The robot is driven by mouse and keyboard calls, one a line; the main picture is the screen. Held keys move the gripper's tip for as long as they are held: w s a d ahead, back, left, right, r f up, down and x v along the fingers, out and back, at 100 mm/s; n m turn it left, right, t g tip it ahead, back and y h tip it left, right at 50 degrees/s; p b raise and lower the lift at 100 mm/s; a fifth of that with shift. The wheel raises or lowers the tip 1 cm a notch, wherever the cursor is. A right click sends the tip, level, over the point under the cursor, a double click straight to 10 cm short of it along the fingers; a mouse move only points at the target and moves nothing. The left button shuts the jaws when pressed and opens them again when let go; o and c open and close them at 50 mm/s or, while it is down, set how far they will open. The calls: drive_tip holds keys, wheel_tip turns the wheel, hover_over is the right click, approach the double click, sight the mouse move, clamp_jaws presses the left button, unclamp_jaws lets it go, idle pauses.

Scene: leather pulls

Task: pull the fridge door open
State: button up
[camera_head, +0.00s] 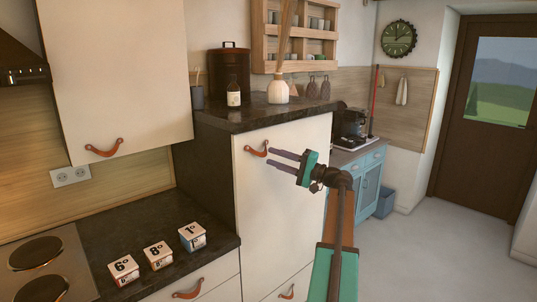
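The fridge door (280,205) is a tall cream panel under a dark countertop, and it looks shut. Its brown leather pull (256,149) is a curved strap near the upper left of the door. My gripper (271,152) has two dark fingers pointing left at the pull. The fingers are apart, with a gap between them. The tips lie close to the right end of the pull in the picture; I cannot tell whether they touch it. My arm comes in from the bottom right.
A dark counter (205,252) with several small numbered boxes lies at lower left, beside a hob (42,265). A cream wall cabinet (115,75) hangs above. Floor (415,255) is clear at right.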

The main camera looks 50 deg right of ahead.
drive_tip(key=shift+p+x, duration=0.3)
drive_tip(key=shift+x, duration=1.2)
drive_tip(key=shift+c, duration=0.5)
clamp_jaws()
